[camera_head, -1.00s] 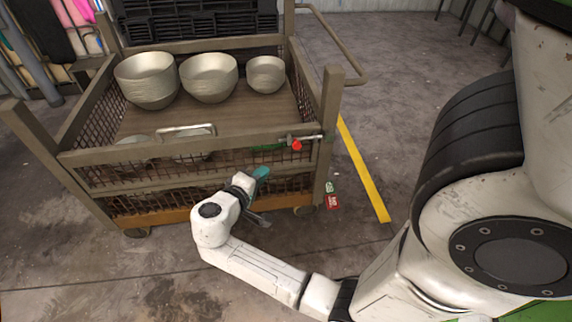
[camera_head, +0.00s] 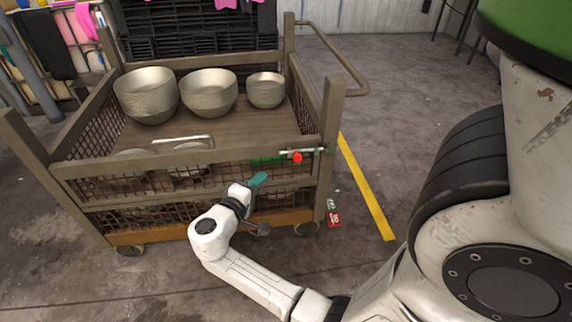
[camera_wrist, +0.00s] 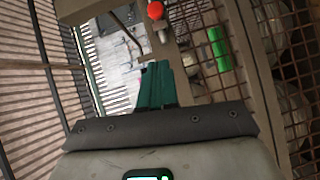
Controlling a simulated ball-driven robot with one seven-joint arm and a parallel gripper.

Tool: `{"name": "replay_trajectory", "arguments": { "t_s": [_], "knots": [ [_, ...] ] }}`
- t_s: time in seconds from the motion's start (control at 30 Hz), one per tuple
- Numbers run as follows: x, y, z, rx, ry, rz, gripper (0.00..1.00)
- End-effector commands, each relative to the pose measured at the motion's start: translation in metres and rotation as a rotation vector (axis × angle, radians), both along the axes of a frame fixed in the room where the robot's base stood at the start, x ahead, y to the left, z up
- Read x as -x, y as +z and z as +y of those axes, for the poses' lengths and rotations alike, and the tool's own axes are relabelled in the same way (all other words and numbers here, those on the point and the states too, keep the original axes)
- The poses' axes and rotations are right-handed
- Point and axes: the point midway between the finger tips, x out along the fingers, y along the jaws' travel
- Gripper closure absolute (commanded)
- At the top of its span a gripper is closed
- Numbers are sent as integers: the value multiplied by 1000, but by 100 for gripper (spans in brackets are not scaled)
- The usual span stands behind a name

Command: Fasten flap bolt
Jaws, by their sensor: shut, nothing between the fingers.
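The flap bolt (camera_head: 305,152) is a metal bar with a red knob (camera_head: 297,157) at the upper right of the cart's front flap (camera_head: 190,165). A green marking (camera_head: 267,160) lies just left of it. My gripper (camera_head: 258,180) has teal fingers, shut and empty, below and left of the red knob, in front of the flap. In the wrist view, the teal fingertips (camera_wrist: 157,80) point toward the bolt, and the red knob (camera_wrist: 155,10) shows above them, apart from them. The green marking (camera_wrist: 220,48) shows to their right.
The mesh cart (camera_head: 328,130) carries several metal bowls (camera_head: 207,95). A pipe handle (camera_head: 345,70) sticks out at its right. A yellow floor line (camera_head: 365,190) and a small red-and-green item (camera_head: 333,216) lie right of the cart. The floor in front is open.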

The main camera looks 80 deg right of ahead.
Motion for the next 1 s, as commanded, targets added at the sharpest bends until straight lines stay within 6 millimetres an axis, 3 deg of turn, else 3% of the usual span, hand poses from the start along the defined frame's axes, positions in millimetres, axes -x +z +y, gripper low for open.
{"name": "replay_trajectory", "arguments": {
  "t_s": [0.4,0.7,1.0],
  "knots": [
    [24,-11,-78,1,-4,0,100],
    [54,-15,-94,0,-1,0,100],
    [58,-15,-96,0,-1,1,100]
  ]
}}
